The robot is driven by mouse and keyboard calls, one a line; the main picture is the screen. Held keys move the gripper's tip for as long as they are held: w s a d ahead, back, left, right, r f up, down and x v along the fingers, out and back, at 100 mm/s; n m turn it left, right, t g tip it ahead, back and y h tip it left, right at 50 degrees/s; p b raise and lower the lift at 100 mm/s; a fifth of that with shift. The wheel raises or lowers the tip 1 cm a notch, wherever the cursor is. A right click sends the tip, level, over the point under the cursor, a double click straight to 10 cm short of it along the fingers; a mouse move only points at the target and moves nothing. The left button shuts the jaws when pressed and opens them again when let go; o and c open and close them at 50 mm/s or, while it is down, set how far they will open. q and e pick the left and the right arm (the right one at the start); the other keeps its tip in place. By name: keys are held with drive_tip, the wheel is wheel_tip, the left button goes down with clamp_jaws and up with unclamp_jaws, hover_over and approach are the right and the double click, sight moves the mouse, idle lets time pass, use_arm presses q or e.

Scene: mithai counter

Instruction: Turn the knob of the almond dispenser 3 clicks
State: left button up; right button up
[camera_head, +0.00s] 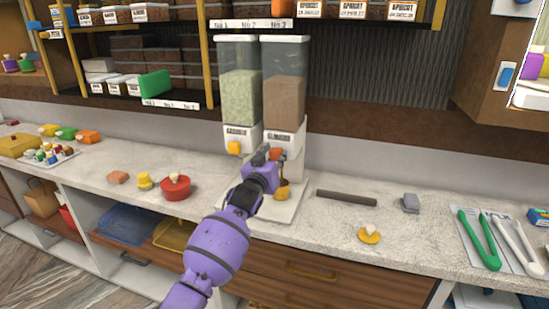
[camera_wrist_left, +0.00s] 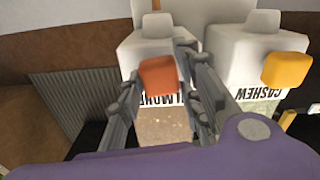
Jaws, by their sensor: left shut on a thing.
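The almond dispenser (camera_head: 284,97) is the right one of two tall clear hoppers on the counter, filled with brown contents. Its white front with the ALMOND label shows upside down in the left wrist view (camera_wrist_left: 160,38). My left gripper (camera_head: 267,158) reaches its front and is shut on the orange-red knob (camera_wrist_left: 158,76), one finger on each side. A small orange-yellow item (camera_head: 282,194) sits under the dispenser's outlet. My right gripper is not in view.
The cashew dispenser (camera_head: 238,97) stands close on the left, with a yellow knob (camera_wrist_left: 287,69). A dark bar (camera_head: 346,198), a grey block (camera_head: 410,203), green tongs (camera_head: 478,240) and a yellow lid (camera_head: 369,236) lie to the right. A red pot (camera_head: 175,187) stands left.

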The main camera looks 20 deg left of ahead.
use_arm(q)
drive_tip(key=shift+m, duration=0.7)
drive_tip(key=shift+f, duration=0.1)
drive_tip(key=o, duration=1.2)
drive_tip(key=s, duration=1.2)
drive_tip(key=shift+a, duration=0.2)
